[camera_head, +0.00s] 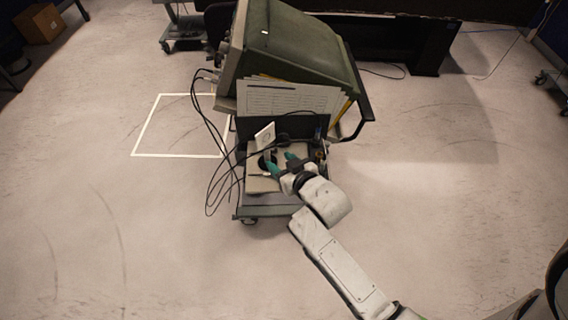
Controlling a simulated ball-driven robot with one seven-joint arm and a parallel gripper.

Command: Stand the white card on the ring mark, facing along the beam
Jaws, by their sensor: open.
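A small white card (265,136) stands tilted on the lower shelf of a cart, in front of the stacked papers. A dark marking shows on its face, too small to read. My gripper (279,161), with teal fingertips, is over the pale board (262,184) on that shelf. It is open, just below and right of the card in the picture, and appears empty. A dark rounded shape lies beside the left fingertip, partly covered; I cannot tell whether it is the ring mark. I cannot make out the beam.
The cart carries a green-cased monitor (292,47) and upright papers (285,98) above the shelf. Black cables (213,150) hang at its left. Small items (319,148) crowd the shelf's right side. A white taped outline (178,156) marks the floor at left.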

